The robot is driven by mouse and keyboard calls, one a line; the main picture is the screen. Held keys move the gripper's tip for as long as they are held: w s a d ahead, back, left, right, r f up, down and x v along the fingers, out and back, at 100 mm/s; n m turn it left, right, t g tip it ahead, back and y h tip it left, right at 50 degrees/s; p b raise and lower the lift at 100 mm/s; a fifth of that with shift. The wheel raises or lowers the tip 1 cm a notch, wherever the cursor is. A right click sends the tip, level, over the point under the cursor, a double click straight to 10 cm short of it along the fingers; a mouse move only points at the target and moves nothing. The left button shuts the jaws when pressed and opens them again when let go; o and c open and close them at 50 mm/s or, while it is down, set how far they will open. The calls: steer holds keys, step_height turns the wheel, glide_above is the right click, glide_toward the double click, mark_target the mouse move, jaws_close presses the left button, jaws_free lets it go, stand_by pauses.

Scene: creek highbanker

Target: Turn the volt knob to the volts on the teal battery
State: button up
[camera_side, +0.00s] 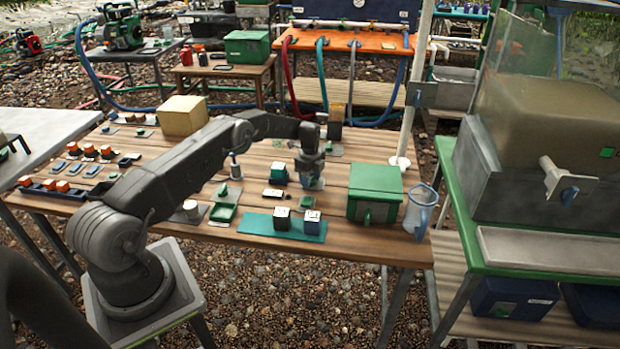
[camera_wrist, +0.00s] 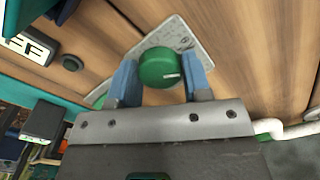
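A round green knob (camera_wrist: 166,67) with a short white pointer mark on its right side sits on a grey marked plate (camera_wrist: 190,40). My gripper (camera_wrist: 161,75) has its two blue fingers spread on either side of the knob; whether they touch it is hard to tell. In the side view my gripper (camera_side: 311,182) points down at the table, and it hides the knob. The teal battery (camera_side: 279,177), with a white top, stands just left of it. In the wrist view its white label (camera_wrist: 28,46) shows dark blocky digits, tilted and partly cut off, which I cannot read surely.
A teal mat (camera_side: 258,224) with two white-topped blocks (camera_side: 282,215) lies in front. A green box (camera_side: 375,190) and a clear jug (camera_side: 420,210) stand to the right. A white post (camera_side: 405,120) rises behind. Small trays and parts crowd the left.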

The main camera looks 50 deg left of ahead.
steer(key=shift+c, duration=1.3)
steer(key=m, duration=0.6)
steer(key=o, duration=0.8)
steer(key=shift+c, duration=0.2)
steer(key=shift+r, duration=3.5)
